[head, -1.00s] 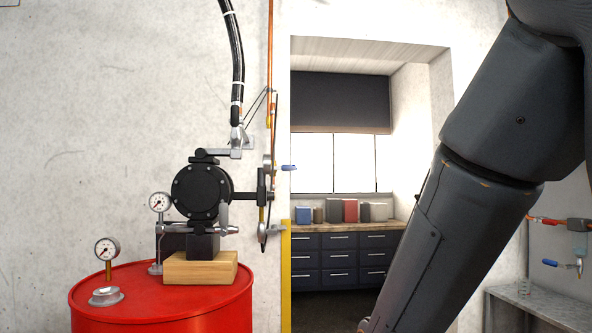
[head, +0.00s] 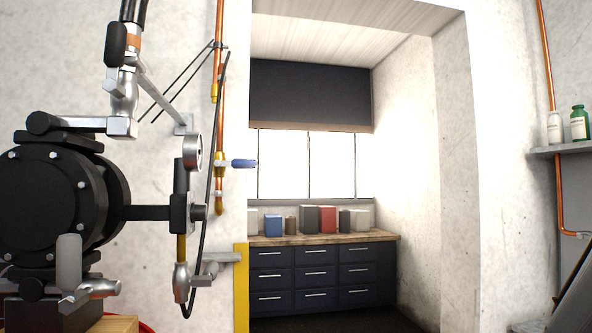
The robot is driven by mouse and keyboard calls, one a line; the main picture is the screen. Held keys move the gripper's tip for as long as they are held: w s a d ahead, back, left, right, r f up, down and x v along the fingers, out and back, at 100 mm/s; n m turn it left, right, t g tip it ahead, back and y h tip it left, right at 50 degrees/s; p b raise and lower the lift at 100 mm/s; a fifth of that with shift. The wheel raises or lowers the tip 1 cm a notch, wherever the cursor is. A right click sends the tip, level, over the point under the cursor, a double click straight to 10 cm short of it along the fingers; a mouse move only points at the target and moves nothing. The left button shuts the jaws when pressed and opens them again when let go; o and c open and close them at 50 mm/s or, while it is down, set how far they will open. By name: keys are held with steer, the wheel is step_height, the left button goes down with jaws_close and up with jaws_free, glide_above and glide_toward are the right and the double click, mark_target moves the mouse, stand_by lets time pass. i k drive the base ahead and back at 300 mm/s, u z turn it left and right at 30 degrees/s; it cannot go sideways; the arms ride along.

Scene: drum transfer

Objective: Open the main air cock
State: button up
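A small valve with a blue lever (head: 243,163) sits on the vertical copper pipe (head: 220,90) by the wall corner, left of centre. Its lever points right, crosswise to the pipe. Another cock with a black handle (head: 117,44) is on the hose fitting above the pump (head: 62,195), its handle roughly upright. No label shows which one is the main air cock. My gripper is not in view, so its distance from either handle cannot be told.
The black pump, its grey fittings and a round gauge (head: 192,151) crowd the left side. A recess with dark drawers (head: 322,276) opens in the middle. A shelf (head: 568,150) with bottles juts out at right.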

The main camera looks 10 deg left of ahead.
mark_target(236, 164)
steer(key=u, duration=0.2)
steer(key=i, duration=1.55)
steer(key=u, duration=0.45)
